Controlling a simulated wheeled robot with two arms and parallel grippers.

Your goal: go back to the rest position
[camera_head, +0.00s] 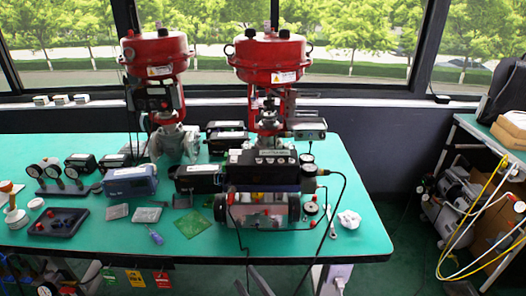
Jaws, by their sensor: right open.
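My right gripper (252,283) shows only in part at the bottom edge of the head view, as dark narrow fingers in front of the table's front edge. It is open, and I see nothing between the fingers. Most of it and its arm are cut off by the frame. It is apart from the valve positioner (262,160), a black box on the valve assembly with the red actuator (270,58). My left gripper is not in view.
The green table (110,238) carries a second red-topped valve (157,50), gauges (53,172), a blue box (130,181) and a green board (191,224). Black cables hang over the front edge near my right gripper. A cart (485,135) stands at right, with floor between.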

